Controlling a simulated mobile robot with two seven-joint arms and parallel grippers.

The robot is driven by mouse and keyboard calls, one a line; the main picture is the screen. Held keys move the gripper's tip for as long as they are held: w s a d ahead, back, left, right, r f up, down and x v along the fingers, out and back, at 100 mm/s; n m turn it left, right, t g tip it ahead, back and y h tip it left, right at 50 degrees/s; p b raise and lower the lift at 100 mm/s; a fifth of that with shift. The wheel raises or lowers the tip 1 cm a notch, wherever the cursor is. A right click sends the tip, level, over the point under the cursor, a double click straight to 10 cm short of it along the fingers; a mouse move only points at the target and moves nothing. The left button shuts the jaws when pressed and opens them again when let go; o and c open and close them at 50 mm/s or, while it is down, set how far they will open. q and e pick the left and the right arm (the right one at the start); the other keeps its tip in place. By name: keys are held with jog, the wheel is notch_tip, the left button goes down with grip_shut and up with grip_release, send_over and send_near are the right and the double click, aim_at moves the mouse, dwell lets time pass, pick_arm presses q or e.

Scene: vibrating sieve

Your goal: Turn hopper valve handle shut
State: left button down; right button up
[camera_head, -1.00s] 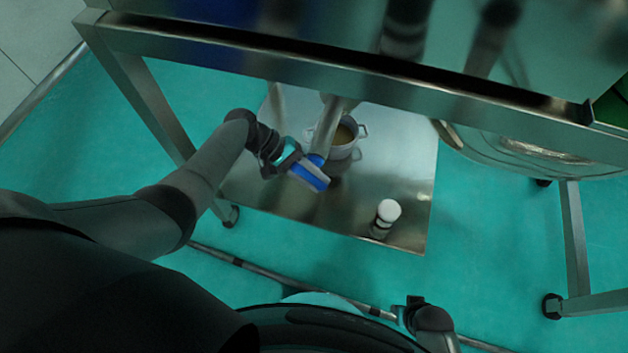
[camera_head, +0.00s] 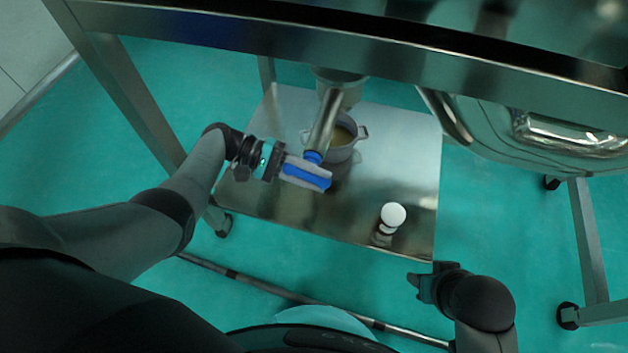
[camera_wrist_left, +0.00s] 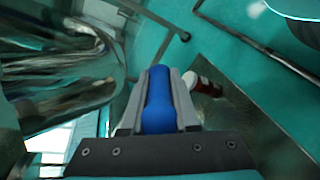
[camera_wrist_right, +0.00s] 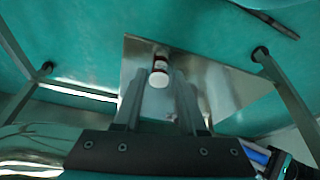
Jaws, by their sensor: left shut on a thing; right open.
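The blue valve handle (camera_head: 306,177) is at the lower end of the metal hopper outlet pipe (camera_head: 325,122), under the table. My left gripper (camera_head: 308,173) is shut on the blue handle, with its fingers along both sides. In the left wrist view the blue handle (camera_wrist_left: 158,100) lies between the two fingers. A grey pot (camera_head: 343,150) with tan contents stands on the lower shelf, just behind the pipe. My right gripper (camera_head: 420,281) is open and empty near the shelf's front right corner. The right wrist view shows its two fingers (camera_wrist_right: 158,110) apart.
A white-capped bottle (camera_head: 392,216) stands on the metal lower shelf (camera_head: 290,215), right of the handle. The table edge (camera_head: 300,40) runs above. A large round metal vessel (camera_head: 520,145) is at the right. Table legs and casters stand at both sides.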

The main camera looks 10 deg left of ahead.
pick_arm(q)
jog(key=shift+d+h+b, duration=0.1)
jog(key=shift+h+b, duration=0.6)
jog(key=shift+b, duration=0.2)
jog(key=shift+r+h+b, duration=0.15)
jog(key=shift+h+b, duration=0.55)
jog(key=shift+b, duration=0.3)
jog(key=shift+r+h+b, duration=0.1)
jog(key=shift+h+b, duration=0.2)
jog(key=shift+b, duration=0.1)
pick_arm(e)
jog(key=w+a+r+t+y, duration=0.2)
jog(key=w+a+r+t, duration=0.1)
jog(key=w+a+t, duration=0.1)
jog(key=shift+w+a+r+n+t+y, duration=0.35)
jog(key=shift+a+t, duration=0.45)
jog(key=shift+a, duration=0.3)
jog(key=shift+w, duration=0.1)
pick_arm(q)
jog(key=c, duration=0.7)
grip_release()
